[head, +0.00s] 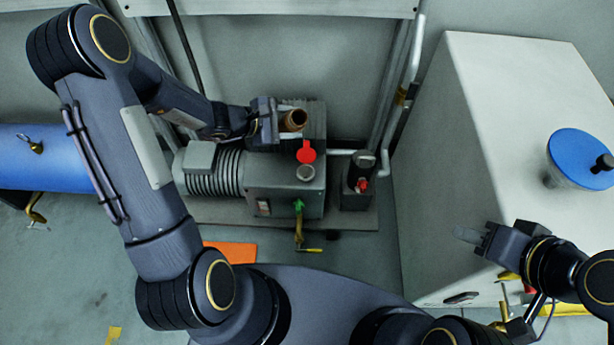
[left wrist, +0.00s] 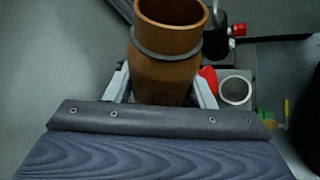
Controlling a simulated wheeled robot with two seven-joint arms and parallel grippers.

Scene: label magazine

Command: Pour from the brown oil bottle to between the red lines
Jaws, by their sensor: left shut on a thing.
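The brown oil bottle (head: 293,121) is held above the rear of the grey pump (head: 262,178). My left gripper (head: 272,122) is shut on it. In the left wrist view the bottle (left wrist: 165,68) stands between the two fingers, its open mouth facing the camera, with a dark ring around its neck. The pump's round filler opening (head: 305,173) lies just in front of the bottle, beside a red cap (head: 306,152). The opening also shows in the left wrist view (left wrist: 236,91). I cannot make out the red lines. My right gripper (head: 470,236) is at the right, away from the pump; its fingers look close together.
A small dark unit with a red knob (head: 361,185) stands right of the pump. A blue cylinder (head: 60,160) lies at the left. An orange sheet (head: 232,252) is on the floor.

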